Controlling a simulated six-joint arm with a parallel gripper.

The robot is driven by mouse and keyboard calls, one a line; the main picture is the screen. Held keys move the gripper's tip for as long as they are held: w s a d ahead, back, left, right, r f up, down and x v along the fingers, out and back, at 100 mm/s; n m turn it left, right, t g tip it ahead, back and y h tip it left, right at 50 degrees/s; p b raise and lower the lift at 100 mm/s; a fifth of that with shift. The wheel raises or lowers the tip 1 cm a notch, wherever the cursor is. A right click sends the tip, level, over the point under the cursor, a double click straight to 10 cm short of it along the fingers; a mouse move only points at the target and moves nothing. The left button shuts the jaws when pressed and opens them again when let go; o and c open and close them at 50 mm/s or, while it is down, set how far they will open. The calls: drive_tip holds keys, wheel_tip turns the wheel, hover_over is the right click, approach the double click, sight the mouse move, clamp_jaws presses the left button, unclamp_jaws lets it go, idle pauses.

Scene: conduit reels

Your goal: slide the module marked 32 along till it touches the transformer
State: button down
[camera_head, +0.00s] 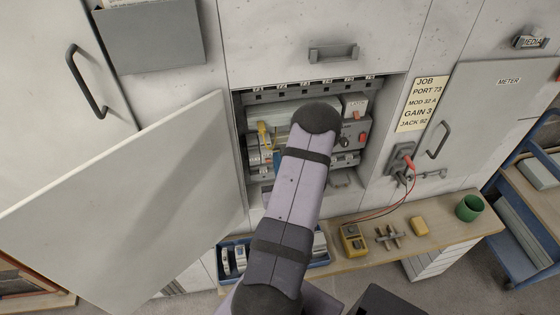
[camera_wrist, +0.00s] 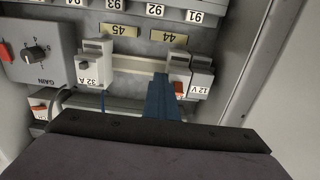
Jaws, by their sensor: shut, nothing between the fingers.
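The module marked 32 A (camera_wrist: 96,64) is a pale block on a rail (camera_wrist: 135,65) in the wrist view, left of centre. A unit marked 12 V (camera_wrist: 202,78), likely the transformer, sits on the same rail to the right. A narrow pale module with a red part (camera_wrist: 180,68) stands close against its left side. Bare rail lies between this and the 32 A module. My gripper (camera_wrist: 161,80) is shut and empty, its blue fingers in that gap, nearer the right-hand modules. In the head view my arm hides the gripper and part of the cabinet interior.
A grey box with a GAIN knob (camera_wrist: 35,58) stands left of the 32 A module. The cabinet wall (camera_wrist: 245,65) is to the right. In the head view an open door (camera_head: 130,205) hangs left, and a shelf (camera_head: 455,228) holds a yellow meter (camera_head: 353,240).

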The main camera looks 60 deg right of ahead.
drive_tip(key=shift+d, duration=0.1)
drive_tip(key=shift+s+d, duration=0.3)
drive_tip(key=shift+s, duration=0.05)
drive_tip(key=shift+s+a, duration=0.1)
drive_tip(key=v, duration=0.7)
drive_tip(key=shift+s+a, duration=0.3)
idle(0.4)
idle(0.4)
